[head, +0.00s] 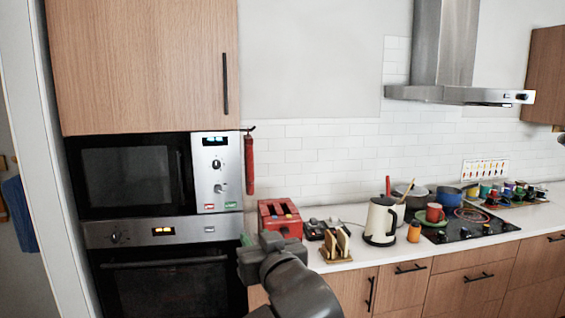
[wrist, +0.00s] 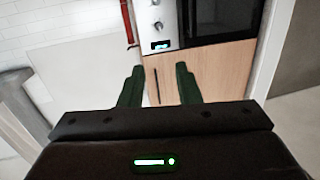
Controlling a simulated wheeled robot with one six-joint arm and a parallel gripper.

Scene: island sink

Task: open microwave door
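The microwave (head: 128,178) is built into the tall cabinet at the left of the head view. Its dark glass door looks shut. A silver control panel (head: 217,180) with two knobs and a lit display is at the door's right. In the wrist view, which looks upside down, the panel (wrist: 157,22) is at the top, with part of the dark door (wrist: 228,18) to its right. My gripper (wrist: 158,82) is open, its green fingers apart with nothing between them. In the head view my gripper (head: 246,248) is low, right of the oven, and partly hidden by my arm.
An oven (head: 165,285) is below the microwave, and a wooden cupboard (head: 150,65) with a black handle is above. A red toaster (head: 280,218), a cream kettle (head: 380,220) and several pots and cups crowd the counter at right. A red object (head: 248,165) hangs beside the microwave.

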